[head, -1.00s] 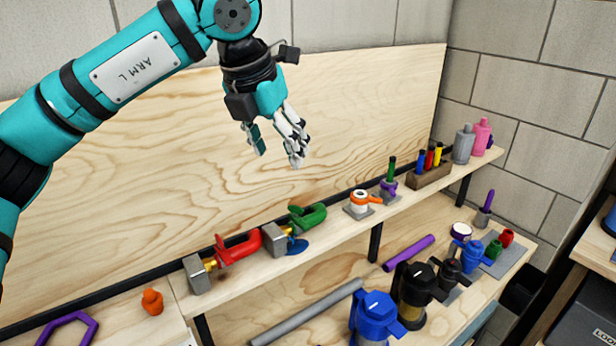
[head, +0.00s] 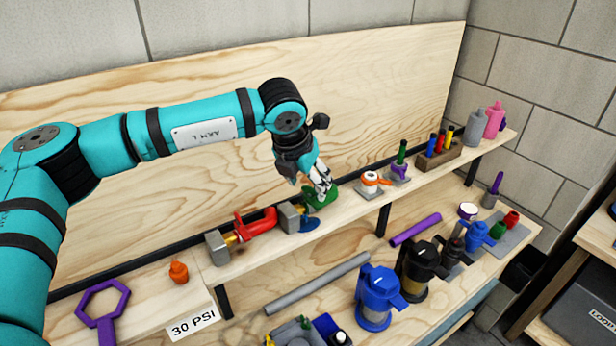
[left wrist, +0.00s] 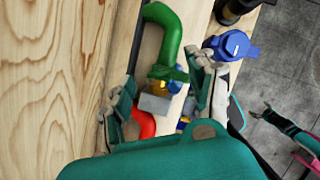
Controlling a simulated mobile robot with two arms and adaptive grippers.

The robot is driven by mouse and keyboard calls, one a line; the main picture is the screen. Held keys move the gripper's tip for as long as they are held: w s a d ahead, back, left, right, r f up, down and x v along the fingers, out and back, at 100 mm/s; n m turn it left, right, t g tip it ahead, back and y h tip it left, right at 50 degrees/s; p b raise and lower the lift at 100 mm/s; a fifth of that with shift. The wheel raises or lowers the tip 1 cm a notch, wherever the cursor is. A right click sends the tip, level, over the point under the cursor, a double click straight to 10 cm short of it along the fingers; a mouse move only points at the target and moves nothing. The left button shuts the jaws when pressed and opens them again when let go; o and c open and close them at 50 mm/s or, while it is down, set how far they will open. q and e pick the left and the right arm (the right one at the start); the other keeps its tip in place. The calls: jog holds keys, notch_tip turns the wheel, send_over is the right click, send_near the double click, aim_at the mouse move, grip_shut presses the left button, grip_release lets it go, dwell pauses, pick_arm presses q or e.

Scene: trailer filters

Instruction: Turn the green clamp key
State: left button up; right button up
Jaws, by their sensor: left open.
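The green clamp (head: 320,196) is on the upper shelf, with a grey block (head: 291,216) at its left and a blue key-like part (head: 309,224) below it. My left gripper (head: 319,183) is right over the green clamp and hides part of it. In the left wrist view the open fingers (left wrist: 165,82) stand either side of the green clamp's screw end. The green clamp's curved body (left wrist: 168,38), its brass screw and grey block show between and beyond them. I cannot tell whether the fingers touch it. A teal and dark part (left wrist: 285,128), possibly my right gripper, shows at the right.
A red clamp (head: 258,223) is close on the left. A white and orange item (head: 371,184) stands to the right, before a wooden pen block (head: 440,155). The wooden back panel (head: 200,90) is close behind. Blue (head: 377,295) and black filter housings stand on the lower shelf.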

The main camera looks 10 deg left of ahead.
pick_arm(q)
jog(key=shift+w+f, duration=0.3)
jog(key=shift+f, duration=0.3)
pick_arm(e)
jog(key=shift+s+r, duration=0.15)
jog(key=shift+s, duration=0.5)
